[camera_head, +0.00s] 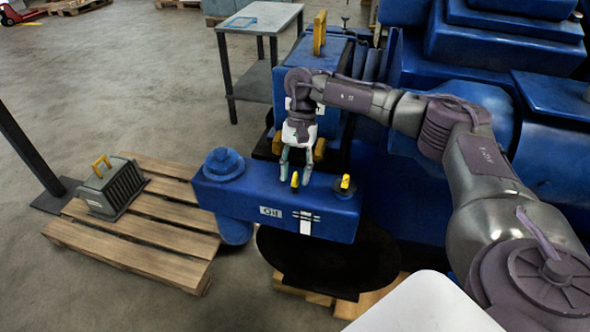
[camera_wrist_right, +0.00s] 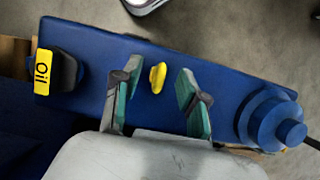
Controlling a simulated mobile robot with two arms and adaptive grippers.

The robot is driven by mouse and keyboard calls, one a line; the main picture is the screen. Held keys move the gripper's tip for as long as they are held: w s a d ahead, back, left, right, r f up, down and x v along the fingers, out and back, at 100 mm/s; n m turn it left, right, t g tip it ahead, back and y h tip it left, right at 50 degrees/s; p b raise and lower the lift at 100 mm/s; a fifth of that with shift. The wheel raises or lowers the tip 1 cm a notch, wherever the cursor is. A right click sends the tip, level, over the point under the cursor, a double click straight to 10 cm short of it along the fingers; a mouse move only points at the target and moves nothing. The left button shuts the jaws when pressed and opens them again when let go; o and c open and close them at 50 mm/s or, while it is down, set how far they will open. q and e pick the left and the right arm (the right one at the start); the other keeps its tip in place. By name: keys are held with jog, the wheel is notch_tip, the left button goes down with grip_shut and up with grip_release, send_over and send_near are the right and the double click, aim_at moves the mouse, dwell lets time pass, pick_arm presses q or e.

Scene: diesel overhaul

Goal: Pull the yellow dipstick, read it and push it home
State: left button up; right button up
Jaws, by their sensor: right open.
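The yellow dipstick handle (camera_head: 294,180) stands up from the top of the blue oil housing (camera_head: 235,200), which bears an "Oil" label on its front. In the right wrist view the dipstick (camera_wrist_right: 157,77) shows between my fingers, slightly beyond their tips. My right gripper (camera_head: 296,178) is open, pointing down at the housing with one finger on each side of the dipstick. In the right wrist view my right gripper (camera_wrist_right: 155,85) has a gap on both sides of the handle. The dipstick's shaft is hidden. My left gripper is out of view.
A second yellow-topped part (camera_head: 345,183), marked "Oil" in the wrist view (camera_wrist_right: 42,72), stands beside the dipstick. A round blue cap (camera_head: 223,163) is at the housing's left end. A wooden pallet (camera_head: 150,262) carries a grey finned box (camera_head: 112,190). The blue engine stands behind.

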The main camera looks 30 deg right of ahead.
jog(key=shift+s+f, duration=0.15)
jog(key=shift+f, duration=0.25)
jog(key=shift+a, duration=0.1)
grip_shut()
jog(key=shift+r, duration=0.1)
